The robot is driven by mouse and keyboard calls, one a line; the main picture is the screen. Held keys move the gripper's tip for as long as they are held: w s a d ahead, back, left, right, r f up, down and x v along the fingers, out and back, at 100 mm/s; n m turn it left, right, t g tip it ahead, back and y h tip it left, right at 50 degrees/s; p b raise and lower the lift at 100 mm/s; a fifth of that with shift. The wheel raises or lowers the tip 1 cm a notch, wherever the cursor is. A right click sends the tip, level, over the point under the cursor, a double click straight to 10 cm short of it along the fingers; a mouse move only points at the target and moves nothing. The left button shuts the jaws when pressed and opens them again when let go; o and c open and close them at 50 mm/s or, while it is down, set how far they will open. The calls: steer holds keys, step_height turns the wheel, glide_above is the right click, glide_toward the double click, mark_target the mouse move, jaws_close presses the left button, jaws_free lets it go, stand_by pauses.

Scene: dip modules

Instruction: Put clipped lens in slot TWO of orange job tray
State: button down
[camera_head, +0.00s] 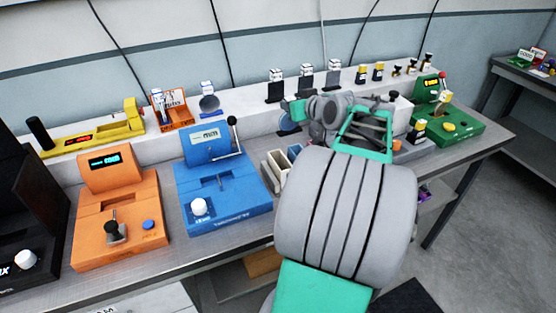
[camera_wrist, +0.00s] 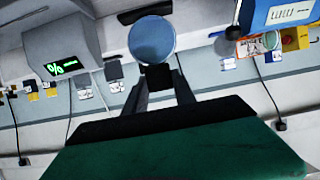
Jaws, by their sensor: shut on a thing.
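My gripper (camera_wrist: 158,80) is shut on the dark clip of a round light-blue lens (camera_wrist: 152,40) and holds it in the air. In the head view, the lens (camera_head: 288,123) shows as a blue disc at the left of my gripper, in front of the white back ledge. An orange holder (camera_head: 170,118) with a lettered card stands on the ledge at left; I cannot tell if it is the job tray. A small orange piece (camera_head: 404,146) shows right of my arm, mostly hidden. No slot marked TWO can be read.
An orange machine (camera_head: 120,215), a blue machine (camera_head: 222,190) and a green machine (camera_head: 450,125) stand on the bench. A pale compartmented tray (camera_head: 274,172) sits beside the blue machine, partly behind my arm.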

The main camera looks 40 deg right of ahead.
mark_target(292, 132)
step_height(292, 132, down, 10)
steer(key=shift+s+r+p, duration=0.1)
steer(key=shift+p, duration=0.25)
steer(key=shift+d, duration=0.1)
steer(key=c, duration=1.5)
jaws_free()
steer(key=shift+f, duration=0.2)
steer(key=o, duration=0.5)
steer(key=shift+r, duration=0.1)
